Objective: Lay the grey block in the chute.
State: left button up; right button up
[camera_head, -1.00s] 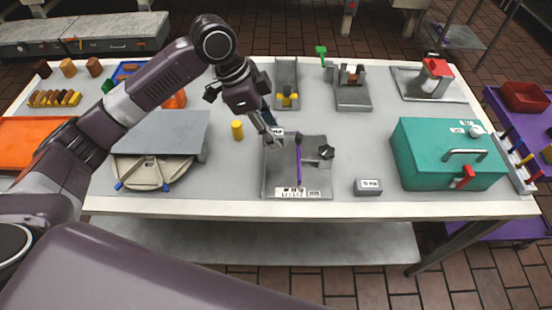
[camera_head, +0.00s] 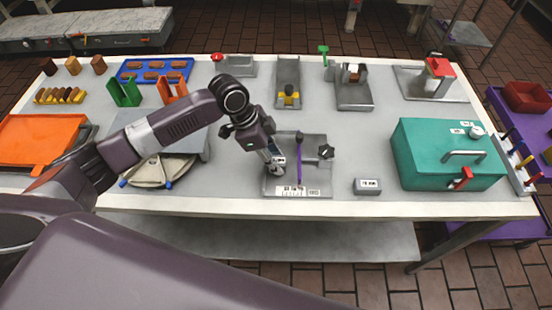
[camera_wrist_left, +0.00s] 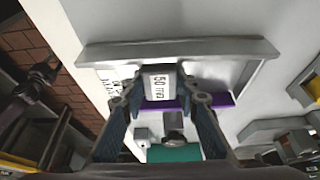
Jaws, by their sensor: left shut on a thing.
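My left gripper (camera_head: 277,166) is low over the left side of a grey metal fixture (camera_head: 318,172) with a raised purple bar (camera_head: 300,165) and a label strip at its front. I take this fixture for the chute, but cannot be sure. In the left wrist view, my left gripper (camera_wrist_left: 163,100) is shut on a grey block (camera_wrist_left: 158,84) with a white "50 mm" label. The purple bar (camera_wrist_left: 220,99) passes just beyond the block there. I cannot tell whether the block touches the fixture. My right gripper is not in view.
A second labelled grey block (camera_head: 368,186) lies right of the fixture. A teal box (camera_head: 450,155) with a handle stands further right. Behind are a grey channel (camera_head: 288,72) with a yellow part and another grey fixture (camera_head: 353,95). The table's front strip is clear.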

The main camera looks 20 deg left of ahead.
pick_arm(q)
jog(key=shift+f, duration=0.2)
jog(key=o, duration=0.9)
jog(key=shift+o, duration=1.2)
jog(key=shift+r, duration=0.1)
jog(key=b+v, duration=0.1)
jog(key=v, duration=1.1)
jog(key=shift+b, duration=0.4)
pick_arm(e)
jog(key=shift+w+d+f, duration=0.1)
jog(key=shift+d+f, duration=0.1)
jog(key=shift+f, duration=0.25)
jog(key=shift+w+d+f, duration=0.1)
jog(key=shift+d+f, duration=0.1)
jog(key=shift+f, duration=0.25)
pick_arm(q)
jog(key=shift+r, duration=0.1)
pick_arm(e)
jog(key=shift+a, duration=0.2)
